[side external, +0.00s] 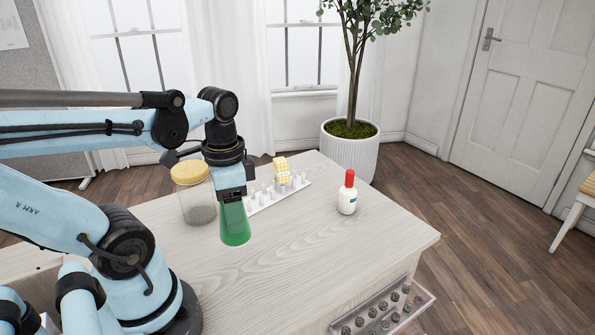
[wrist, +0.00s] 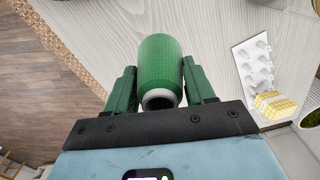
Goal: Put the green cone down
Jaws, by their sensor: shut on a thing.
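The green cone (side external: 235,228) hangs below my gripper (side external: 232,200) in the side external view, over the left part of the pale wooden tabletop (side external: 300,245). Whether its lower end touches the tabletop I cannot tell. In the wrist view the green cone (wrist: 160,62) lies between the two dark green fingers of my gripper (wrist: 160,82), one on each side. A whitish ring with a dark hole shows at its end nearest the camera. My gripper is shut on it.
A glass jar (side external: 197,208) with a tan lid stands left of the cone. Behind are a white peg rack (side external: 262,198) and a yellow checked block (side external: 282,172). A red-capped white bottle (side external: 347,203) stands right. A clear tray (side external: 345,329) holds dark pieces. The table's front middle is clear.

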